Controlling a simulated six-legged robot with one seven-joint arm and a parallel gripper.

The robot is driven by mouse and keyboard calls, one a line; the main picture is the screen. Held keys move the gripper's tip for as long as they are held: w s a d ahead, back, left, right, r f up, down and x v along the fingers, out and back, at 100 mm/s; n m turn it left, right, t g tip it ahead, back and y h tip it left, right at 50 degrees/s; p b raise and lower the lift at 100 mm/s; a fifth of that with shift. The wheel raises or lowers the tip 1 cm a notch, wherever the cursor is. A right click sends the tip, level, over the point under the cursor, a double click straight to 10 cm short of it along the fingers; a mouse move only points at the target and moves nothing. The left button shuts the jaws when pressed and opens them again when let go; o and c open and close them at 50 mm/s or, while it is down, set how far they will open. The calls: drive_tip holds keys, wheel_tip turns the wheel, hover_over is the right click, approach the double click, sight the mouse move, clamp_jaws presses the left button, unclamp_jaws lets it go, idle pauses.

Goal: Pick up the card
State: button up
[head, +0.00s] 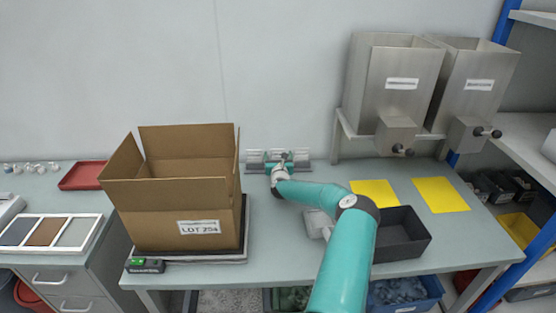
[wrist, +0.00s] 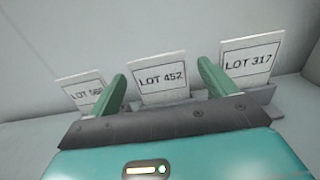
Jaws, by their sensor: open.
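Three white cards stand in a row in the wrist view: LOT 452 (wrist: 162,77) in the middle, LOT 317 (wrist: 250,60) at the right, and one at the left (wrist: 84,92) whose number is partly hidden, starting with 56. My gripper (wrist: 160,69) is open, with its green fingers apart on either side of the LOT 452 card in the picture. Nothing is held. Whether the fingers touch a card, I cannot tell. In the head view, my gripper is at the grey card rack (head: 255,157) by the wall, partly hiding it.
An open cardboard box (head: 158,215) with a LOT label stands left of my arm. A dark empty tray (head: 418,247) and yellow sheets (head: 440,195) lie at the right. A red tray (head: 82,176) sits at the left.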

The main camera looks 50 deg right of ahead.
drive_tip(key=c, duration=1)
drive_tip(key=shift+c, duration=0.2)
